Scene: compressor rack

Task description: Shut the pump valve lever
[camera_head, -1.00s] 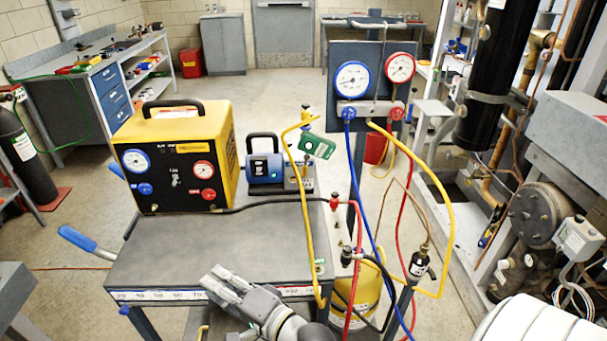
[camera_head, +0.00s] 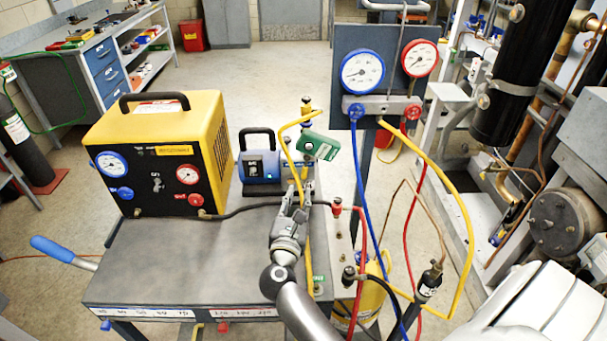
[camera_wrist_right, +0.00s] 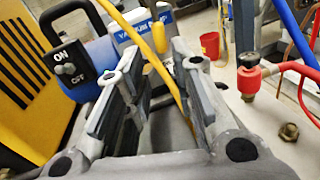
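The blue pump (camera_head: 259,168) with a black handle stands on the grey cart. Its switch, marked ON and OFF, shows in the right wrist view (camera_wrist_right: 66,65). A yellow hose (camera_head: 287,150) and a green tag (camera_head: 322,146) are at the pump's right end. A short yellow piece (camera_wrist_right: 160,38), perhaps the valve lever, shows beyond my fingers in the wrist view; I cannot tell its position for sure. My right gripper (camera_head: 297,187) is open in front of the pump's right end. The yellow hose runs between its fingers in the wrist view. My left gripper is out of view.
A yellow machine (camera_head: 160,150) with gauges stands left on the cart (camera_head: 180,270). A gauge manifold (camera_head: 380,106) with blue, red and yellow hoses stands to the right. A black hose crosses the cart top by my gripper. The cart's front left is clear.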

